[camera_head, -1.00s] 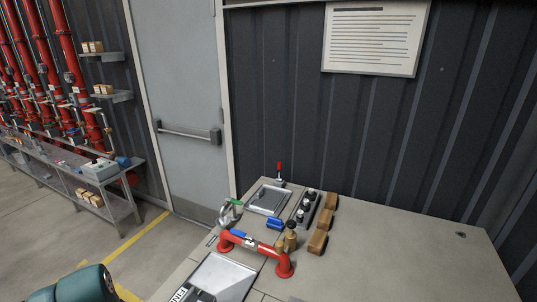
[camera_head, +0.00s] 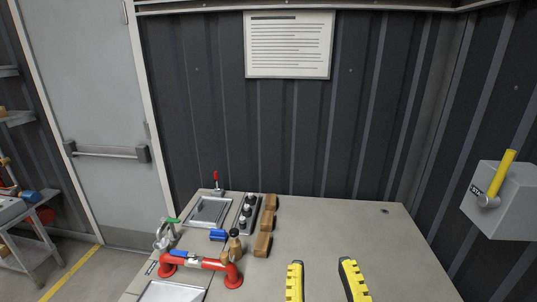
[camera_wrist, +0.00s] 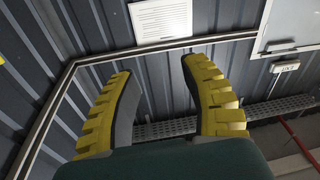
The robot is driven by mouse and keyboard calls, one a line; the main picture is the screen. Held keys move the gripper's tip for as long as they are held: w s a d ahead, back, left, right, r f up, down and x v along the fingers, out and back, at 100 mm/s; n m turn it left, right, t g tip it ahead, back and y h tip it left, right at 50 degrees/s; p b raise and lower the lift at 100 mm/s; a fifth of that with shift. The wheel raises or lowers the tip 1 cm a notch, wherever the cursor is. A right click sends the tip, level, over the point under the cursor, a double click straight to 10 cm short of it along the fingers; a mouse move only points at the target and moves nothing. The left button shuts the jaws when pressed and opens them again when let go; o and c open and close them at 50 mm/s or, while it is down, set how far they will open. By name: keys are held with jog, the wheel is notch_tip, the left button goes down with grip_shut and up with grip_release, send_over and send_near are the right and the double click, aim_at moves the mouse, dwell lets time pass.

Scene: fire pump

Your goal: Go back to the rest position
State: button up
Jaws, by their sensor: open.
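My gripper (camera_head: 322,280) shows at the bottom of the head view, with two yellow fingers spread apart and nothing between them. In the wrist view my gripper (camera_wrist: 165,95) is also open and empty, facing the ribbed wall and the posted sheet (camera_wrist: 161,18). In the head view the fingers appear over the right part of the workbench (camera_head: 345,225), apart from the red pipe (camera_head: 200,264) with its blue handle. No task object is held.
On the bench are a metal tray (camera_head: 209,212), a black block with knobs (camera_head: 247,215), wooden blocks (camera_head: 264,243), a blue piece (camera_head: 217,235) and a brass fitting (camera_head: 235,242). A grey box with a yellow lever (camera_head: 505,195) is on the right.

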jog(key=s+r+m+t+p, duration=0.1)
jog(key=s+r+p, duration=0.1)
jog(key=r+p, duration=1.15)
jog(key=s+r+m+t+p, duration=0.1)
jog(key=s+r+t+p, duration=0.1)
jog(key=r+p, duration=1.15)
notch_tip(320, 180, down, 38)
jog(key=b, duration=4.3)
jog(key=shift+r, duration=0.25)
jog(key=shift+w, duration=0.1)
